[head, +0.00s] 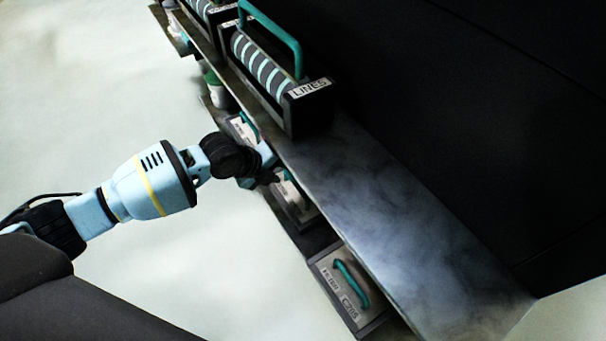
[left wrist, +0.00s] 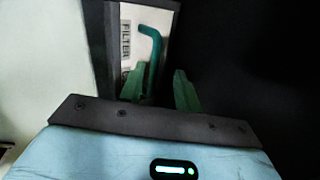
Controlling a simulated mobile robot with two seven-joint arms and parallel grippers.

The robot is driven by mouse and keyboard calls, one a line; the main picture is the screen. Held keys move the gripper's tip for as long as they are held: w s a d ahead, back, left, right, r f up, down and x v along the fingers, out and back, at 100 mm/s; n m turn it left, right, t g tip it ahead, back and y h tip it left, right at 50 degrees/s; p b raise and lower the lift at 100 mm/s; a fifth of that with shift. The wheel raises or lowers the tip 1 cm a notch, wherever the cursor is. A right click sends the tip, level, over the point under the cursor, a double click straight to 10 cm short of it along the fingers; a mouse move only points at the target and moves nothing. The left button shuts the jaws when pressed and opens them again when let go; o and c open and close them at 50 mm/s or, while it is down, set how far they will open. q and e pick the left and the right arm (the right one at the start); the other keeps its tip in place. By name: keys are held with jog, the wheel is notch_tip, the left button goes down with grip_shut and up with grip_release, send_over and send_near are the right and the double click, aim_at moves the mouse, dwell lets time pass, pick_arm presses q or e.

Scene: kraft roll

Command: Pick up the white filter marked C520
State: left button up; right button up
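White filters with green handles sit in a row on the lower shelf. The nearest filter (head: 335,290) has a label that seems to read C205. The middle filter (head: 297,208) is partly hidden by my left gripper (head: 266,178), and its code cannot be read. Another filter (head: 238,125) lies farther back, also unreadable. In the left wrist view, a white filter (left wrist: 128,62) shows the word FILTER and a green handle (left wrist: 153,45); its code is hidden. My left gripper (left wrist: 160,88) is open, its green fingertips apart near the handle's lower end. Whether they touch it is unclear.
A dark upper shelf (head: 400,235) overhangs the filters. On it stands a striped roll in a black holder labelled LINES (head: 308,90), with a green handle. A white and green container (head: 215,90) stands farther back. The pale floor (head: 160,270) at left is clear.

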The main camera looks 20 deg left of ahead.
aim_at(290, 177)
pick_arm(q)
jog(key=shift+w+a+f+n+g+b, duration=0.15)
jog(key=shift+w+f+n+g+b, duration=0.2)
jog(key=shift+w+f+g, duration=0.2)
jog(key=shift+f, duration=0.15)
pick_arm(e)
jog(key=shift+w+f, duration=0.25)
jog(key=shift+f, duration=0.1)
